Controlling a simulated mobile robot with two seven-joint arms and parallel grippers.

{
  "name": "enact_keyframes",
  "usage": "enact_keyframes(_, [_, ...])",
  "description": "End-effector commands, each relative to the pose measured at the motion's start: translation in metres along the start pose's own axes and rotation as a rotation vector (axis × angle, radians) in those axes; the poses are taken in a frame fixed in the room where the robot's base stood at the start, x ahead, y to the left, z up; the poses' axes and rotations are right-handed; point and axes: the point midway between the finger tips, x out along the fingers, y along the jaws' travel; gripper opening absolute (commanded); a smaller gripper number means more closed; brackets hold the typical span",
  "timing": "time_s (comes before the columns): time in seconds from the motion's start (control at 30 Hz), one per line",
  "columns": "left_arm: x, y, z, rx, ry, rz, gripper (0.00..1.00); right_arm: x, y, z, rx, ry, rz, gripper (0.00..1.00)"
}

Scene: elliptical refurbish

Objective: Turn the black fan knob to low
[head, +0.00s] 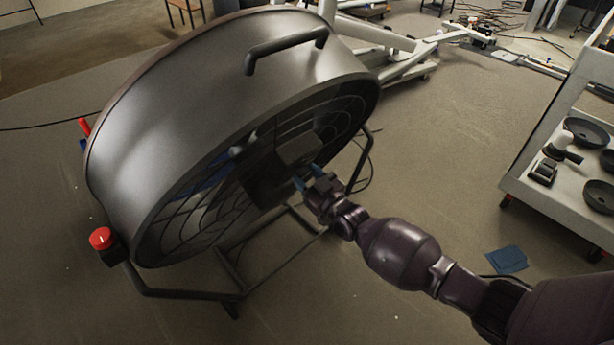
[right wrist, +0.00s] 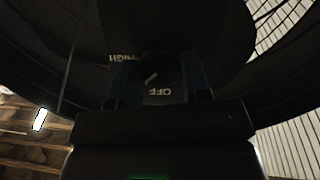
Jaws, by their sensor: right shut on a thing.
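The large black drum fan (head: 200,110) stands on a tubular floor stand and fills the left and middle of the head view. My right gripper (head: 312,184) reaches to the control box at the back grille of the fan. In the right wrist view the black fan knob (right wrist: 160,78) sits between the two blue-edged fingers of my right gripper (right wrist: 160,88), which is shut on it. White lettering OFF (right wrist: 166,92) and HIGH (right wrist: 124,58) shows around the knob, with a pale pointer line. A LOW mark cannot be made out. My left gripper is not in view.
A red-capped knob (head: 101,238) sits on the fan stand (head: 190,294) at left. A grey cart (head: 556,190) with round black pans (head: 587,132) stands at right. A blue cloth (head: 506,260) lies on the floor. White exercise equipment (head: 400,55) is behind the fan.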

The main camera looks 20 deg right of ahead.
Motion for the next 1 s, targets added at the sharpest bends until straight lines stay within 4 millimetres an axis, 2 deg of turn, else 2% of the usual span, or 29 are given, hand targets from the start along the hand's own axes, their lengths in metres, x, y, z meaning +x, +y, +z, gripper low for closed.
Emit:
enact_keyframes(0.1, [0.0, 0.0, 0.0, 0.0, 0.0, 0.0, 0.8, -0.001, 0.0, 0.001, -0.001, -0.003, 0.0, 0.2])
enact_keyframes(0.13, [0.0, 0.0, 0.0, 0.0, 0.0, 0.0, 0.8, -0.001, 0.0, 0.001, -0.001, -0.003, 0.0, 0.47])
enact_keyframes(0.3, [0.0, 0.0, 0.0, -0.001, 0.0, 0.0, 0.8, -0.001, 0.0, 0.001, -0.001, -0.002, 0.0, 0.69])
enact_keyframes(0.67, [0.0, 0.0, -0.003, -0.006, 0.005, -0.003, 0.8, -0.005, 0.0, -0.001, -0.002, 0.0, 0.001, 0.69])
enact_keyframes(0.87, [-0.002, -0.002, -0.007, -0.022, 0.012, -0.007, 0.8, -0.029, 0.001, -0.003, -0.002, 0.001, 0.001, 0.69])
enact_keyframes(1.0, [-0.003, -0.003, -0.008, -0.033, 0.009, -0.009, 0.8, -0.054, 0.001, -0.004, -0.002, 0.002, 0.002, 0.69])
